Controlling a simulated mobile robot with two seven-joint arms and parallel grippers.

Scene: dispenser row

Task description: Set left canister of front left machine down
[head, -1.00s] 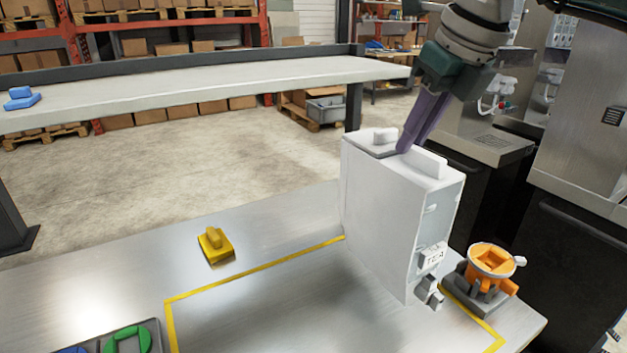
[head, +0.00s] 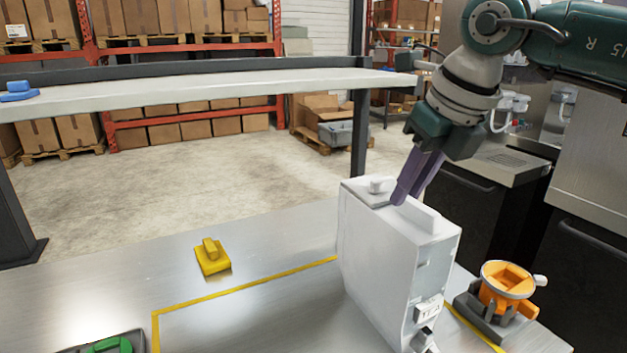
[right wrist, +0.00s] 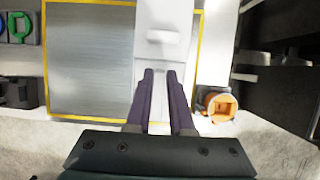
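The white canister (head: 385,255) stands upright at the table's right part, over the yellow-taped area. Its top and a raised ridge also show in the right wrist view (right wrist: 163,37). My right gripper (head: 402,190) comes down from above, its two purple fingers at the canister's top between a small knob and the ridge. In the right wrist view the fingers (right wrist: 161,72) are parallel with a narrow gap, and appear closed on a grip part that they hide. The canister's base is partly out of frame, so I cannot tell whether it touches the table. My left gripper is not in view.
An orange hopper piece on a grey stand (head: 505,285) is close to the canister's right. A tray with a green ring (head: 108,345) is at the lower left. The taped metal area left of the canister is clear.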

